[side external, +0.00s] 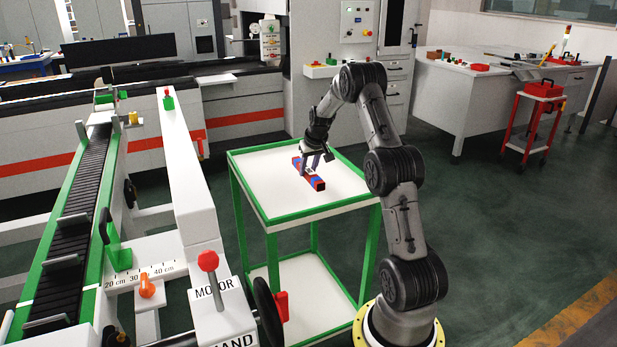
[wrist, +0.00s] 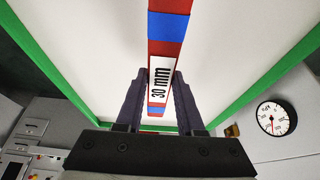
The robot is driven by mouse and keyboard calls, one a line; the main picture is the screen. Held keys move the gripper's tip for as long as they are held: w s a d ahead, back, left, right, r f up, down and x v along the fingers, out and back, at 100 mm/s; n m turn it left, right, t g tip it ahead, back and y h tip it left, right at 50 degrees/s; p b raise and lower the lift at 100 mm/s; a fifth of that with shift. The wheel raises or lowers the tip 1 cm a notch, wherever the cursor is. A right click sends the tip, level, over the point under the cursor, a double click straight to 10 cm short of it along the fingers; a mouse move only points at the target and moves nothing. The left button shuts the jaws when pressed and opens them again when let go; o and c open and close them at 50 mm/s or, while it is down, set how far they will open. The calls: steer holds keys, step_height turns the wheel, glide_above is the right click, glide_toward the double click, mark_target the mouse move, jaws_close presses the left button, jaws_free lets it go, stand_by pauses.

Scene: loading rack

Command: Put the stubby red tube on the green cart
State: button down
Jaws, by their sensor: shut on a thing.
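The red tube (side external: 317,182) is a short square-section bar with blue bands, over the white top of the green cart (side external: 262,190). In the wrist view, the tube (wrist: 167,52) shows a white "30 mm" label and runs up out of the picture. My gripper (side external: 308,168) points down over the cart and is shut on the tube, with one finger on each side of the label in the wrist view (wrist: 159,76). The tube looks level and at or very near the cart top; I cannot tell whether it touches.
The cart top is otherwise bare, with a green rim. A conveyor (side external: 75,190) with a white frame and a red-knobbed lever (side external: 208,262) stands to the left. A white machine (side external: 190,110) stands behind. A red trolley (side external: 533,122) stands at the far right.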

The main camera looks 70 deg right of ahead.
mark_target(310, 171)
steer(key=shift+f, duration=1.4)
steer(key=c, duration=0.5)
jaws_free()
steer(key=shift+a+f, duration=0.1)
steer(key=shift+f, duration=0.05)
